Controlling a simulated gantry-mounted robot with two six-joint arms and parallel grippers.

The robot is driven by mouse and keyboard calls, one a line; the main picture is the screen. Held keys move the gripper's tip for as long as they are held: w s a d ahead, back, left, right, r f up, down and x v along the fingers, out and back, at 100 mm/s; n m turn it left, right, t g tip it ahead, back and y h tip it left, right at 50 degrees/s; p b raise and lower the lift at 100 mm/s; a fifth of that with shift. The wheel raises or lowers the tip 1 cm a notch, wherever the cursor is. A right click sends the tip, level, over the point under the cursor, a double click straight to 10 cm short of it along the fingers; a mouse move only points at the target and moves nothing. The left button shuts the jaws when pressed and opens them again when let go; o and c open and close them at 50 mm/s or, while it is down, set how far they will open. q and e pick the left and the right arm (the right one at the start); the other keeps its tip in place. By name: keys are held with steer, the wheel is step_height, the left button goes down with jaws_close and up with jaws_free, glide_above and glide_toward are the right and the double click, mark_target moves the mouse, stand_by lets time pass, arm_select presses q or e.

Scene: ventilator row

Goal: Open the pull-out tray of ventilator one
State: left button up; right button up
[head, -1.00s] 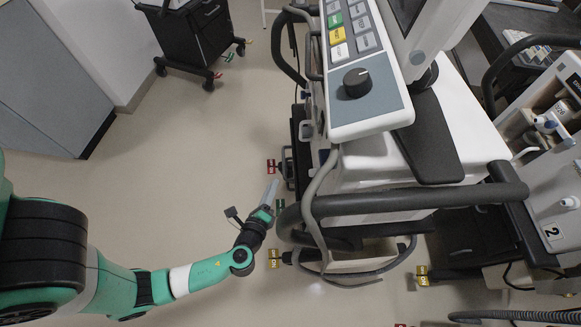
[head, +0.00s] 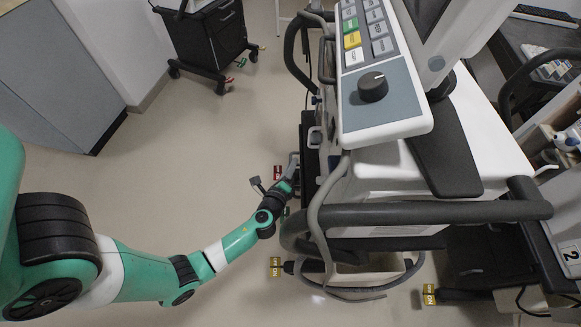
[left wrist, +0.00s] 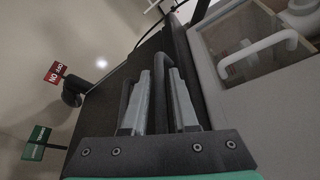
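The nearer ventilator (head: 400,165), white with a grey control panel, fills the middle of the head view; I see no number on it. Dark tray parts (head: 311,150) with a light handle are on its left side, partly hidden by the panel and hoses. My left gripper (head: 292,168) reaches this side. In the left wrist view its two grey fingers (left wrist: 160,95) are apart, with a dark upright bar (left wrist: 160,75) between them. Whether they press on it is unclear. My right gripper is out of view.
A second ventilator marked 2 (head: 569,253) stands at right. A black cart (head: 208,45) and grey cabinet (head: 55,85) stand at back left. Thick hoses and a dark rail (head: 420,212) run close to my gripper. Tagged castors stick out low. The floor at left is clear.

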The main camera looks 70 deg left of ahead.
arm_select(q)
jaws_close()
stand_by(1.4)
